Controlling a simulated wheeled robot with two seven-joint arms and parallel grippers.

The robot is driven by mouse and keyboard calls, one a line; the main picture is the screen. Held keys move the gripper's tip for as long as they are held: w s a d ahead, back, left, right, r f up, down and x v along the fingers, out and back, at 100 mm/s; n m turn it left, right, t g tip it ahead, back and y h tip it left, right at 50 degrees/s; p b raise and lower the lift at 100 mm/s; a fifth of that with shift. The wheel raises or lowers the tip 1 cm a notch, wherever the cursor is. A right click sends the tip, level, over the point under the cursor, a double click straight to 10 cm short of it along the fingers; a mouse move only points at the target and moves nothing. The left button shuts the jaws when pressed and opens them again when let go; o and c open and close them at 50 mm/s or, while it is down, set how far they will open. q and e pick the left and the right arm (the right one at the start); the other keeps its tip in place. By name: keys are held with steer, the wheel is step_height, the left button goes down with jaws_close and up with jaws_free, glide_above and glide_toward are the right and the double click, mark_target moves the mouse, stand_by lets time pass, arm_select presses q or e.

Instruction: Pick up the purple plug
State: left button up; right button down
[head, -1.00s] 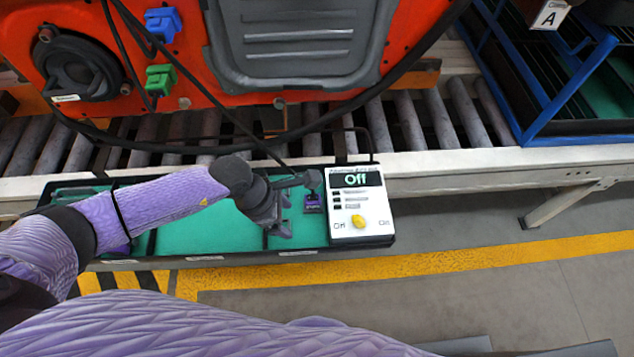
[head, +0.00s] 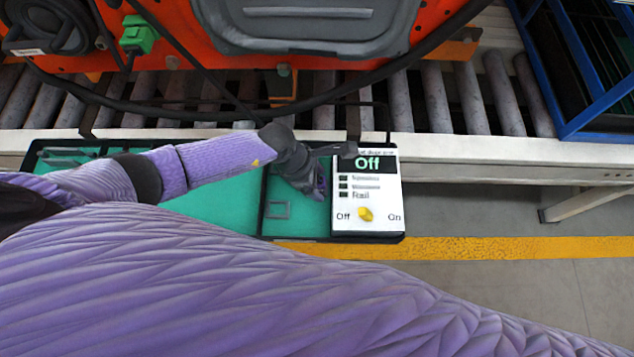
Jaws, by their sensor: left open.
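The purple plug (head: 323,185) lies in the right compartment of the green-floored tray (head: 215,206), just left of the white control panel. Only a small purple part of it shows; my left gripper hides the rest. My left gripper (head: 317,192) is open and right at the plug, with its fingers pointing down towards the tray floor. I cannot tell whether the fingers touch the plug. My right gripper is out of view.
The white panel (head: 384,186) reads "Off" and has a yellow knob (head: 365,213). Behind the tray runs a roller conveyor (head: 440,98) carrying an orange door (head: 160,72) with a green connector (head: 138,36). Black cables hang near my arm. A blue rack (head: 590,115) stands at right.

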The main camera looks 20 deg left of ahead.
arm_select(q)
steer(key=shift+r, duration=0.1)
steer(key=shift+c, duration=0.2)
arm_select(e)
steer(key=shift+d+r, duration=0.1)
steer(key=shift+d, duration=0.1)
arm_select(q)
jaws_close()
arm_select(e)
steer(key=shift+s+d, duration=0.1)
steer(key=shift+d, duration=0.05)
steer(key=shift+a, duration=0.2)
